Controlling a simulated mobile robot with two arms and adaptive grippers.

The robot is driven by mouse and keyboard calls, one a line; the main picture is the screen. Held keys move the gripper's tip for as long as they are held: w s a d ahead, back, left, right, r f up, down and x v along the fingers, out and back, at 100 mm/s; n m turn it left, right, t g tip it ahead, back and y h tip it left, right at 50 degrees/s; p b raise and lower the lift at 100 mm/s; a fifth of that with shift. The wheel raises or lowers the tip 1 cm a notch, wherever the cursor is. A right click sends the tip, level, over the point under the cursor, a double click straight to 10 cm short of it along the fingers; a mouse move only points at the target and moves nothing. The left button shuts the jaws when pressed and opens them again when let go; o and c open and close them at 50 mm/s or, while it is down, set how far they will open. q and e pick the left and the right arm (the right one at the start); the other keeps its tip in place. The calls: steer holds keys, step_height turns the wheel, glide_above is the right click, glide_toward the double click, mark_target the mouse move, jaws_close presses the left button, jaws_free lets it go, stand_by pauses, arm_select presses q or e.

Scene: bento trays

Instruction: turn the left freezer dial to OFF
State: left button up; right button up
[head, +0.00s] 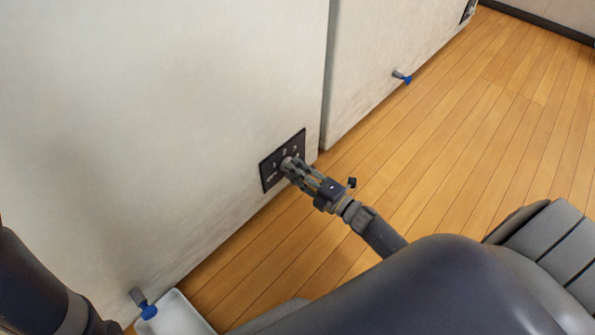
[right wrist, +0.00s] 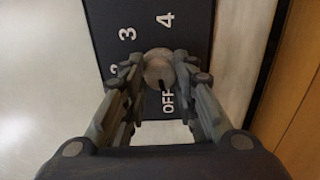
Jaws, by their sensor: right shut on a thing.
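The left freezer (head: 170,100) is a white cabinet with a dark dial panel (head: 268,180) low on its front. In the right wrist view the panel (right wrist: 100,50) shows white markings, among them 3, 4 and OFF. The round grey-brown dial (right wrist: 157,66) has a dark mark on its side toward OFF. My right gripper (head: 290,165) is shut on the dial, with a finger on either side of it in the right wrist view (right wrist: 158,75). Part of a left arm shows at the lower left; its gripper is out of view.
A second white freezer (head: 385,55) stands beyond a narrow gap, with a blue-tipped spout (head: 402,77) near its base. Another such spout (head: 144,304) is at the lower left, above a white tray (head: 178,318). The wooden floor (head: 480,130) is open to the right.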

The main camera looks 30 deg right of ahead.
steer(key=o, duration=1.1)
steer(key=v, duration=1.2)
steer(key=shift+d, duration=0.1)
